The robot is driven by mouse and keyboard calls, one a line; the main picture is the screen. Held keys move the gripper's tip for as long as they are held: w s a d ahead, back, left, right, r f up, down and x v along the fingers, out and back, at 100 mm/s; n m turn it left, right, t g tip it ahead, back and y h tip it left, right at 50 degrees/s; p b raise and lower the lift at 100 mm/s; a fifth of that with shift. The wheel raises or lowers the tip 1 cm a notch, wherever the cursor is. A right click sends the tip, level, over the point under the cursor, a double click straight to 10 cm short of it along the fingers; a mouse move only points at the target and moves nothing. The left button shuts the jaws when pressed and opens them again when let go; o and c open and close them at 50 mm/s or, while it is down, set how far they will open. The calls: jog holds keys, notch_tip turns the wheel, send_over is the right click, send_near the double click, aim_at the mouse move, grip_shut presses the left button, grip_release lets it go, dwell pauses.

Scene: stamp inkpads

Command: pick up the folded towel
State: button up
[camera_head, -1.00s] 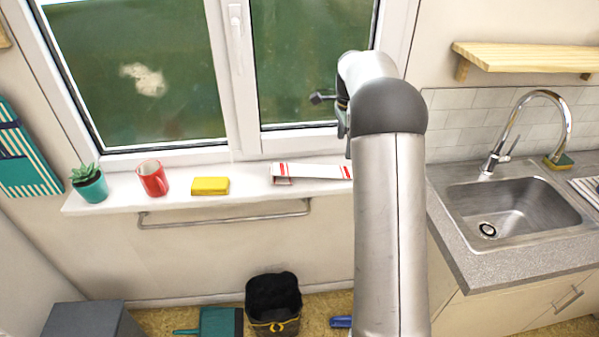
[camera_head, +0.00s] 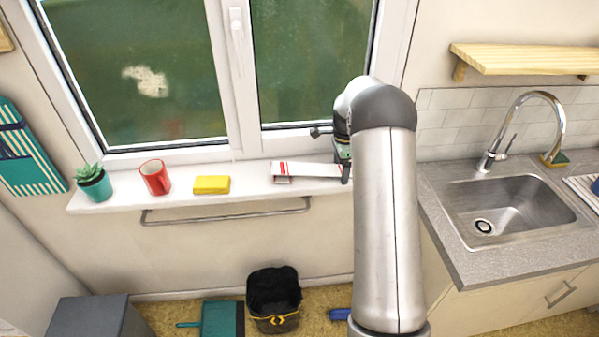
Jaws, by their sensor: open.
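The folded towel (camera_head: 308,170), white with red stripes, lies on the white windowsill (camera_head: 120,196), right of the yellow sponge. My gripper (camera_head: 346,171) is at the towel's right end, with its dark fingers pointing down. It is open, and the towel still lies on the sill. My arm hides part of the gripper and what lies just behind it, so I cannot tell whether the fingers touch the towel or straddle it.
The window handle (camera_head: 237,28) and a rail (camera_head: 225,212) are close by. A sink (camera_head: 510,207) and wooden shelf (camera_head: 520,57) are at right.

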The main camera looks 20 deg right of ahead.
jog(key=shift+f, duration=0.15)
jog(key=c, duration=1.1)
jog(key=shift+r, duration=0.45)
notch_tip(320, 180, up, 2)
jog(key=shift+r+b, duration=0.25)
jog(key=shift+b, duration=0.15)
jog(key=s+a+r+b, duration=0.2)
jog(key=s+a+r, duration=0.2)
jog(key=a+r, duration=0.1)
jog(key=s+a+r+b, duration=0.2)
jog(key=s+a+r, duration=0.3)
jog(key=shift+s+a+b, duration=0.1)
jog(key=shift+s+b, duration=0.2)
